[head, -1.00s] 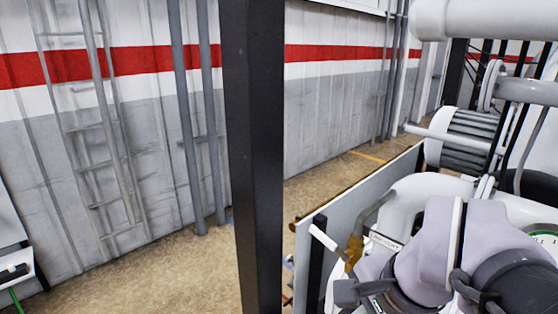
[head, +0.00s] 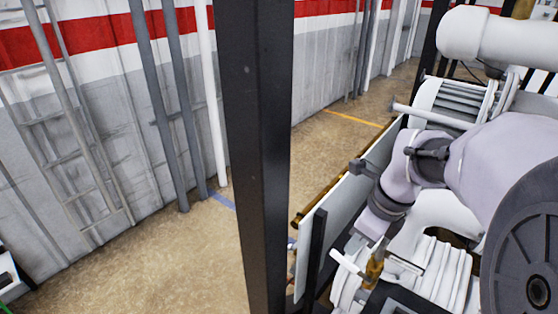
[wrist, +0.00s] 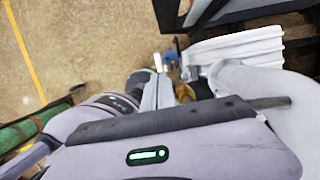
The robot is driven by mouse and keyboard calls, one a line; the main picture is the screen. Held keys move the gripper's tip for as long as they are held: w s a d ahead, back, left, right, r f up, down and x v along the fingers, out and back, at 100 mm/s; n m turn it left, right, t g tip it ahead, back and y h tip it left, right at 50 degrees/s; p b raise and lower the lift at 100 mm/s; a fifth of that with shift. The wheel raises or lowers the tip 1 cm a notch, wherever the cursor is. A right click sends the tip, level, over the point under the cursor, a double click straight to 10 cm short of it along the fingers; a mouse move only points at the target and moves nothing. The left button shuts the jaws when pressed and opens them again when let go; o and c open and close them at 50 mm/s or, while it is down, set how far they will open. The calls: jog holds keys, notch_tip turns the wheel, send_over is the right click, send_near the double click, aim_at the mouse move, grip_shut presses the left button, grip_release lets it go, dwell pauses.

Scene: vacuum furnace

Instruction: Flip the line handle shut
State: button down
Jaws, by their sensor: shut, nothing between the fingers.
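The line handle (head: 350,265) is a short white bar. It sticks out to the upper left from a brass valve body (head: 374,270) in the lower part of the head view. The brass also shows in the wrist view (wrist: 185,92). My gripper (head: 370,230) comes down from the upper right and is just above the handle and valve. It is shut with nothing in it. I cannot tell whether it touches the handle. In the wrist view its lavender body fills the bottom and hides part of the valve area.
A black post (head: 255,150) stands left of the machine. A pale upright panel (head: 345,205) borders the handle's left side. White ribbed hose (head: 440,275) lies to the right of the valve, and a large white pipe (head: 495,38) runs above.

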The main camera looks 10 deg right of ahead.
aim_at(341, 255)
jog(key=shift+x, duration=1.2)
jog(key=shift+w+a+f, duration=0.1)
jog(key=shift+f, duration=0.35)
jog(key=f+b, duration=0.1)
jog(key=w+f+b, duration=0.1)
jog(key=shift+a+b, duration=0.35)
jog(key=shift+a, duration=0.05)
jog(key=shift+s+r, duration=0.1)
